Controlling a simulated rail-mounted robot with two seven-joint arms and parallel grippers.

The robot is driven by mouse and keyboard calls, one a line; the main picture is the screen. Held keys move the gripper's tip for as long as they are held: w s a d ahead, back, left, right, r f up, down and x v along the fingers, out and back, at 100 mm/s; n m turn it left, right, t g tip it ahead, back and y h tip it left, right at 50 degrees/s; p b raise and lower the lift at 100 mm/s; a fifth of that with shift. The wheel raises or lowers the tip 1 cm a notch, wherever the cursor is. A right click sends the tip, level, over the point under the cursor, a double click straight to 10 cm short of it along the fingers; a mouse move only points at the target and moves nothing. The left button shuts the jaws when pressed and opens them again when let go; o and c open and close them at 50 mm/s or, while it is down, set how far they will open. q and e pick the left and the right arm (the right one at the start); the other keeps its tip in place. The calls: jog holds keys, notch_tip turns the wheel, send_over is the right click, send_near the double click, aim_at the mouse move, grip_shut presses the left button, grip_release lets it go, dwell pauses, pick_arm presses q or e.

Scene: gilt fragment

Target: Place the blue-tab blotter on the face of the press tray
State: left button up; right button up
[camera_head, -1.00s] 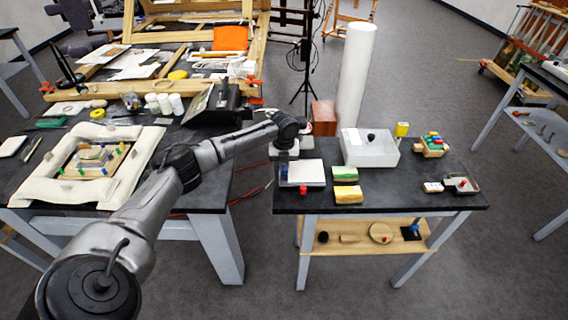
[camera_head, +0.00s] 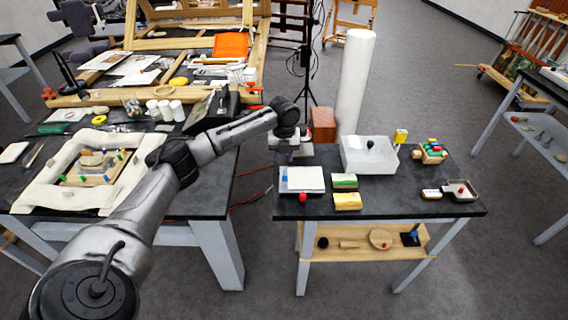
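A flat white pad with a blue tab at its left edge, which looks like the blue-tab blotter (camera_head: 308,177), lies at the left end of the small black-topped table. A red knob or tab (camera_head: 303,197) shows at its front edge. My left gripper (camera_head: 293,153) hangs just behind the pad, pointing down; its fingers are too small and dark to read. A padded cream frame (camera_head: 38,190) on the left table surrounds a wooden board with small pieces and coloured pegs. I cannot tell which item is the press tray. My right gripper is out of view.
A white box (camera_head: 357,167) with a black knob stands behind green and yellow blocks (camera_head: 346,201). A yellow-topped item (camera_head: 401,136), a block holder (camera_head: 430,152) and a small grey tray (camera_head: 460,191) stand to the right.

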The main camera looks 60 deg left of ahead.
pick_arm(q)
jog(key=shift+r+p, duration=0.3)
jog(key=shift+r, duration=2)
